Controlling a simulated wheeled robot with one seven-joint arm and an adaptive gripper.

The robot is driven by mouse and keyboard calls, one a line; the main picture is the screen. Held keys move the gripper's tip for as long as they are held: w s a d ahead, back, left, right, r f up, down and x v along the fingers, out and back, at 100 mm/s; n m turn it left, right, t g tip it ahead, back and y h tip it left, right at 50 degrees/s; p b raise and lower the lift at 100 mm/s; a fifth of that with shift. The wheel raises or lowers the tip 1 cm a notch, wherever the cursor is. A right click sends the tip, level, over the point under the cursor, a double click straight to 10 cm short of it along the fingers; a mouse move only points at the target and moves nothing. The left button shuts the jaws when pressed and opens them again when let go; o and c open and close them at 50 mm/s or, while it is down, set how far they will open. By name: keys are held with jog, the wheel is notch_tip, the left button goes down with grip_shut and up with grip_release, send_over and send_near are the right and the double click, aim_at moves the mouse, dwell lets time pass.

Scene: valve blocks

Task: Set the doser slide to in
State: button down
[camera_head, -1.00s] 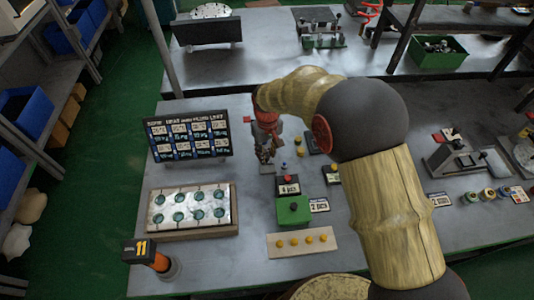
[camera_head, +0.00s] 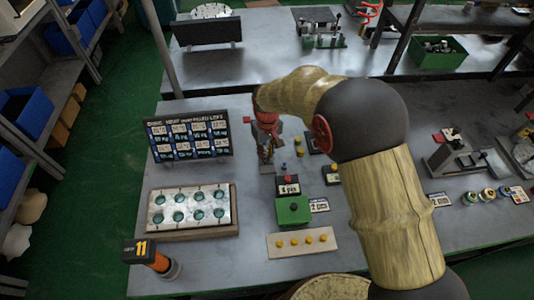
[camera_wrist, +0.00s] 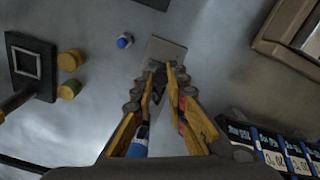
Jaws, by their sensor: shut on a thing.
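The doser (camera_wrist: 168,48) shows in the wrist view as a light grey plate beyond my fingertips, with a small dark part at its near end. My gripper (camera_wrist: 158,72) has its yellow fingers closed around that dark part, which I take to be the slide. The fingers hide most of it, so its in or out position cannot be read. A blue cylinder (camera_wrist: 139,138) shows between the fingers, nearer the camera. In the head view my gripper (camera_head: 266,156) points down over the doser (camera_head: 275,167), left of the small blue peg (camera_head: 284,166).
A dark label board (camera_head: 188,136) stands left of my gripper, with a tray of round holes (camera_head: 235,212) in front of it. A green block (camera_head: 293,210) and a strip with yellow pieces (camera_head: 273,252) lie nearer. Two yellow cylinders (camera_wrist: 70,60) stand beside the blue peg (camera_wrist: 124,41).

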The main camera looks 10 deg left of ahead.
jog(key=shift+w+a+p, duration=0.2)
jog(key=shift+w+p, duration=0.05)
jog(key=shift+w, duration=0.45)
jog(key=shift+w+a+p, duration=0.2)
jog(key=shift+w+p, duration=0.05)
jog(key=shift+w, duration=0.4)
jog(key=shift+r, duration=0.1)
jog(key=c, duration=1.8)
grip_release()
jog(key=shift+o, duration=0.2)
notch_tip(320, 180, up, 12)
